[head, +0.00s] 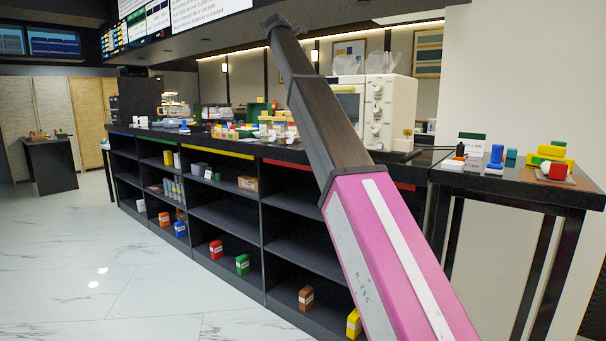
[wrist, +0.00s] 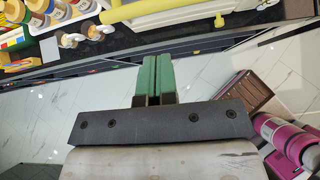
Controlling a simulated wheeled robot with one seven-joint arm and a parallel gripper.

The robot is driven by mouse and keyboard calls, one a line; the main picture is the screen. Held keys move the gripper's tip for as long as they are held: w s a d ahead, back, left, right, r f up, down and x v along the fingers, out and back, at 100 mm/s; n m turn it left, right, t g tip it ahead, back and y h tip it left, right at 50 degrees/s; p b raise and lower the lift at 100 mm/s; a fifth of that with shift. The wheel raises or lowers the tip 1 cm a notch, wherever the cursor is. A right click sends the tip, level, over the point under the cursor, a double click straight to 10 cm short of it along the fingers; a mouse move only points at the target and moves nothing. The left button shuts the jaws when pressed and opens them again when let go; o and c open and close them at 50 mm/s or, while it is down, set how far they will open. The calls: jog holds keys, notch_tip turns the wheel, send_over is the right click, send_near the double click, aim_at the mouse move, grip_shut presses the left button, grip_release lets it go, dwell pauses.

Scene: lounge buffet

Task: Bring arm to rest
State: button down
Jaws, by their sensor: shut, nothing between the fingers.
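My gripper (wrist: 155,62) shows in the wrist view as two green fingers side by side, pressed together with nothing between them. It points over the edge of a dark counter and the pale floor, apart from the items on the counter. In the head view my pink and dark arm rises from the bottom right to the upper left, high across the counter. My gripper cannot be made out in the head view.
A long black counter (head: 228,144) with open shelves holds several items and a white appliance (head: 398,108). A side table (head: 525,186) at the right holds colored blocks (head: 546,154). Marble floor (head: 120,290) is clear at the left. My arm hides part of the counter.

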jog(key=s+d+f+m+g+y, duration=0.15)
jog(key=d+f+m, duration=0.25)
jog(key=f, duration=1.4)
jog(key=s+d+f+m+g, duration=0.1)
jog(key=s+d+f+m, duration=0.25)
jog(key=f, duration=1.35)
jog(key=s+d+f+m+g+y, duration=0.15)
jog(key=d+f+m, duration=0.3)
jog(key=f, duration=1.35)
jog(key=s+d+f+m+g+y, duration=0.1)
jog(key=s+d+f+m, duration=0.25)
jog(key=s+f, duration=0.5)
jog(key=s+d+f+m+g, duration=0.1)
jog(key=s+d+f+m, duration=0.4)
jog(key=f, duration=0.7)
jog(key=s+f+m+y, duration=0.1)
jog(key=s+f+m, duration=0.2)
jog(key=s+f, duration=0.3)
jog(key=s+f+m+g, duration=0.1)
jog(key=s+f+m, duration=0.3)
jog(key=s, duration=0.9)
notch_tip(320, 180, down, 3)
jog(key=shift+s+d+r+y, duration=0.1)
jog(key=shift+s+d+y, duration=0.15)
jog(key=shift+d+y, duration=0.2)
